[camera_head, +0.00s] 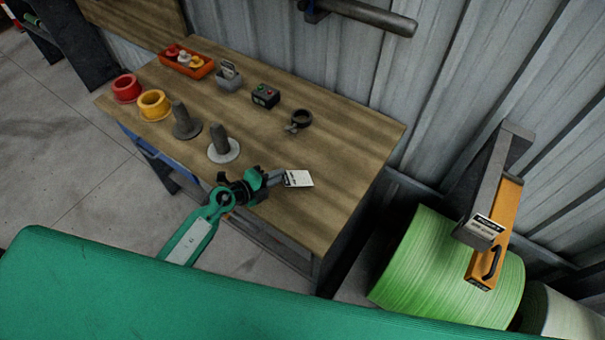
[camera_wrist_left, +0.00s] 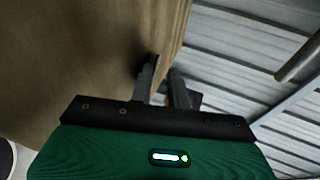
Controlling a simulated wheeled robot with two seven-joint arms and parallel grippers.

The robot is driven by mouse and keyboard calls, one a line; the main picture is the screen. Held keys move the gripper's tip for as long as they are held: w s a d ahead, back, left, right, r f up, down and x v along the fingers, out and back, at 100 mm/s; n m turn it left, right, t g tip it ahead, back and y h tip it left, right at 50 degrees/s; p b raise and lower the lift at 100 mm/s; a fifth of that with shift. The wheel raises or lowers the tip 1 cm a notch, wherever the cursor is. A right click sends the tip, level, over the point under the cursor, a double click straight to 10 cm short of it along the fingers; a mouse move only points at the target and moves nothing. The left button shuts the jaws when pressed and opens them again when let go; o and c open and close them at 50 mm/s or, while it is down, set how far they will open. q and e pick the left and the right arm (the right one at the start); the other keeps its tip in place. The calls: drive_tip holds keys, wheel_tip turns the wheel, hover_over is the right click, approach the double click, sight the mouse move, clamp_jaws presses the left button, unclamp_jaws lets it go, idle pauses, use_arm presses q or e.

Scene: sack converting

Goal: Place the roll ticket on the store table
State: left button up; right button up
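The roll ticket (camera_head: 298,178), a small white card with dark print, shows in the head view over the front right part of the wooden store table (camera_head: 335,150). It looks flat on the tabletop, right at the tips of my left gripper (camera_head: 279,179). I cannot tell whether the fingers touch it. In the left wrist view my left gripper (camera_wrist_left: 163,82) has its two fingers a little apart, with a narrow gap and no white card visible between them. My right gripper is not in view.
On the table stand red (camera_head: 126,88) and yellow (camera_head: 153,104) rings, two spindles (camera_head: 220,145), an orange tray (camera_head: 185,64), a control box (camera_head: 265,95) and a dark ring clamp (camera_head: 300,118). A large green roll (camera_head: 430,265) lies right of the table. A corrugated wall is behind.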

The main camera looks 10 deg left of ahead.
use_arm(q)
drive_tip(key=shift+p+v, duration=0.35)
drive_tip(key=shift+v, duration=0.9)
wheel_tip(320, 180, up, 7)
drive_tip(key=s+a+p, duration=0.1)
drive_tip(key=s+p, duration=0.1)
drive_tip(key=p, duration=0.6)
drive_tip(key=shift+s+a, duration=0.15)
drive_tip(key=shift+a, duration=0.15)
